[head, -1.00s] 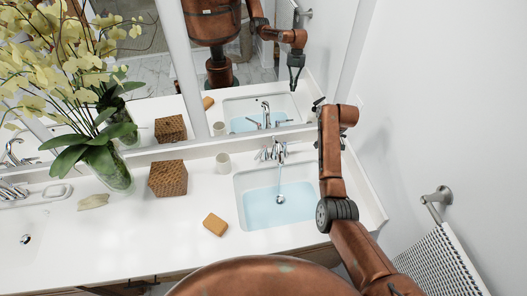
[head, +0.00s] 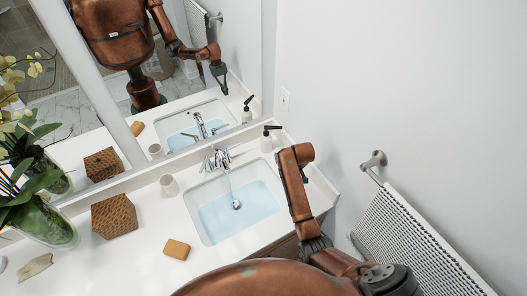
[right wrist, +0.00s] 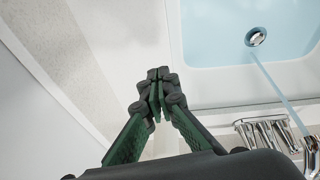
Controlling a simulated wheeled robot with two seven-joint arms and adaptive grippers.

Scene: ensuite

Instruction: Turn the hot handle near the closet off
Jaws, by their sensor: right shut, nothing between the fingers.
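The chrome faucet (head: 218,158) stands behind the sink basin (head: 206,222), with small lever handles beside its spout. Water runs from the spout into the pale blue pool in the basin. In the right wrist view the faucet's chrome parts (right wrist: 268,133) are at the lower right, with the stream crossing up to the drain. I cannot tell which handle is the hot one. My right gripper (right wrist: 157,76) is shut and empty, apart from the faucet. In the head view it is hidden behind its arm and shows only in the mirror. My left gripper is not in view.
A black-topped soap dispenser (head: 267,138) stands near the counter's right corner. A white cup (head: 169,185), a woven box (head: 114,216) and a sponge (head: 176,250) are left of the sink. A towel on a rail (head: 415,240) hangs on the right wall.

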